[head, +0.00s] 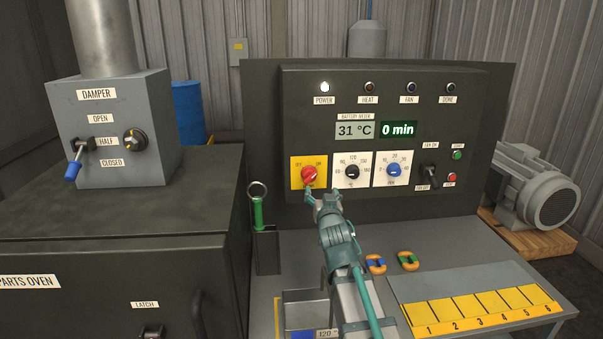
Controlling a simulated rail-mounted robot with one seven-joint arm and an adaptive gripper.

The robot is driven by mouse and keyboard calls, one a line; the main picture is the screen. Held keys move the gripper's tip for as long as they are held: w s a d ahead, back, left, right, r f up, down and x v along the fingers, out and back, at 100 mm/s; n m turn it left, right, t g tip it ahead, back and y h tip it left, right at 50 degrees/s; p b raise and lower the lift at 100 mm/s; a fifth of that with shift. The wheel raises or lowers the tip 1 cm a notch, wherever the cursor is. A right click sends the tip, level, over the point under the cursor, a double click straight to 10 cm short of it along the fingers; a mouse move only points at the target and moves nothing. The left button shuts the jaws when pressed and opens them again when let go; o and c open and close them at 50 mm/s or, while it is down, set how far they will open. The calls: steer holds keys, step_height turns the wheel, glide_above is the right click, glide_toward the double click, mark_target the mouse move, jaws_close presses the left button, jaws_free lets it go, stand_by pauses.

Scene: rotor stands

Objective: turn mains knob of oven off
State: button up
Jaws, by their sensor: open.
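The mains knob (309,176) is a red rotary knob on a yellow plate (297,181) marked OFF at its upper left and ON at its upper right. It sits at the lower left of the dark control panel (433,106). The white POWER lamp (324,87) above it is lit. My gripper (311,192) is open, with its fingertips just below and close to the red knob. I cannot tell whether they touch it. The fingers partly cover the lower edge of the yellow plate. The knob's pointer direction is too small to read surely.
A temperature dial (352,171) and a blue timer dial (393,169) sit close to the right of the knob. A black fan switch (431,172) is farther right. A holder with a green-handled tool (258,213) stands left of my arm. The parts oven (110,215) fills the left.

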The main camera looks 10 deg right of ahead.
mark_target(311, 179)
steer(key=w+p, duration=0.1)
steer(key=w, duration=0.2)
steer(key=w+a+p, duration=0.1)
steer(key=w, duration=0.3)
steer(key=w+p, duration=0.1)
steer(key=w, duration=0.2)
steer(key=shift+w+a+r, duration=0.15)
steer(key=shift+w+a, duration=0.1)
steer(key=shift+a, duration=0.1)
steer(key=c, duration=1.2)
steer(key=shift+o, duration=0.2)
